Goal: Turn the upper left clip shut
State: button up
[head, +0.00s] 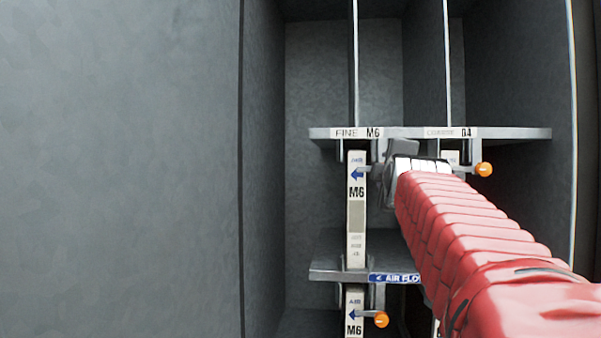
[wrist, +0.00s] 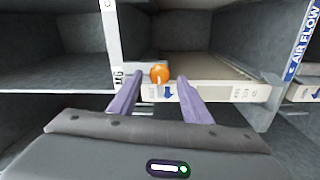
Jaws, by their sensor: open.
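The upper left clip shows in the wrist view as a round orange knob (wrist: 159,72). It sits against the filter's pale edge strip, which carries a blue arrow. My gripper (wrist: 160,84) is open, with one purple finger on each side of the knob. I cannot tell whether the fingers touch it. In the head view my gripper (head: 378,172) is at the upper left filter (head: 356,220), just below the upper rail, and hides the clip's knob. How far the clip is turned is not clear.
The upper rail (head: 400,133) carries the M6 and B4 labels. The upper right clip (head: 484,169) has an orange knob close to my arm. The lower left clip (head: 381,319) hangs below the middle rail (head: 328,272). A grey wall (head: 120,170) fills the left.

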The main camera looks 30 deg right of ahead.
jog(key=v, duration=1.2)
jog(key=shift+f, duration=0.2)
jog(key=a+f+m+g+y, duration=0.2)
jog(key=a+f+m, duration=0.1)
jog(key=f, duration=0.6)
jog(key=a+f+m+g+y, duration=0.2)
jog(key=f+m, duration=0.2)
jog(key=f, duration=0.5)
jog(key=a+f+m+g+y, duration=0.1)
jog(key=a+f+m, duration=0.2)
jog(key=f, duration=0.6)
jog(key=s+a+f+g+y, duration=0.2)
jog(key=s+a+f, duration=0.3)
jog(key=a+f, duration=0.4)
jog(key=s+a+f+g+y, duration=0.2)
jog(key=s+a+f, duration=0.4)
jog(key=a+f, duration=0.4)
jog(key=shift+a+f+n+g+y, duration=0.3)
jog(key=shift+f+n+y, duration=0.1)
jog(key=shift+f+y, duration=0.2)
jog(key=shift+c, duration=0.4)
